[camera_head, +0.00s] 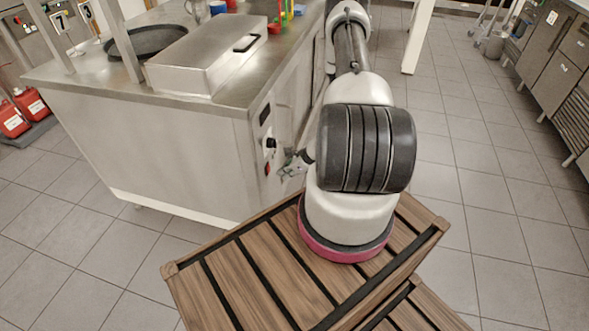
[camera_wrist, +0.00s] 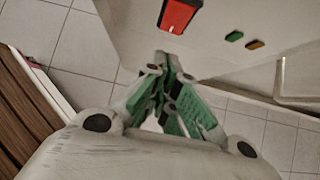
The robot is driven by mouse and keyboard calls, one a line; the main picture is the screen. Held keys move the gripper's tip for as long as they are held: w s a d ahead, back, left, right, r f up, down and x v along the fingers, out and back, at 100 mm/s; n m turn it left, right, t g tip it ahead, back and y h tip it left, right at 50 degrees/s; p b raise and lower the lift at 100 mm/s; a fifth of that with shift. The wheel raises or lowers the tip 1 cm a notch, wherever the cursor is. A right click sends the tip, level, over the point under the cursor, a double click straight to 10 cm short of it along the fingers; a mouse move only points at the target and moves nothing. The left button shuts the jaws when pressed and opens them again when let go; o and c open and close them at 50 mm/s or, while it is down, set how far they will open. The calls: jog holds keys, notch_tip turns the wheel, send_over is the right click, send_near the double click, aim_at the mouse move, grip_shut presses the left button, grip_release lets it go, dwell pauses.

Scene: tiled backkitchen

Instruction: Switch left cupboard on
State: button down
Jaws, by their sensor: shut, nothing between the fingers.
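The steel cupboard (camera_head: 180,150) stands at the left in the head view, with a row of controls on its narrow right face. These are a dark display or plate (camera_head: 264,113), a black knob (camera_head: 270,142) and a small red spot below. In the wrist view a red rocker switch (camera_wrist: 178,14) in a black frame sits on the pale panel. My gripper (camera_head: 288,168) is shut and empty, close to this face. Its green-padded fingertips (camera_wrist: 162,62) are just below the red switch in the wrist view; I cannot tell whether they touch the panel.
A green button (camera_wrist: 234,36) and an orange button (camera_wrist: 255,44) sit right of the switch. A steel lidded box (camera_head: 205,55) and a dark pan (camera_head: 147,40) stand on the cupboard top. Red canisters (camera_head: 30,103) are at far left. Tiled floor (camera_head: 480,190) is clear at right.

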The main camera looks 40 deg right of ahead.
aim_at(268, 169)
jog(key=shift+w+a+f, duration=0.1)
jog(key=shift+w+a, duration=0.75)
jog(key=shift+w, duration=0.2)
jog(key=shift+w+a+f, duration=0.15)
jog(key=shift+w, duration=0.1)
jog(key=shift+r, duration=0.85)
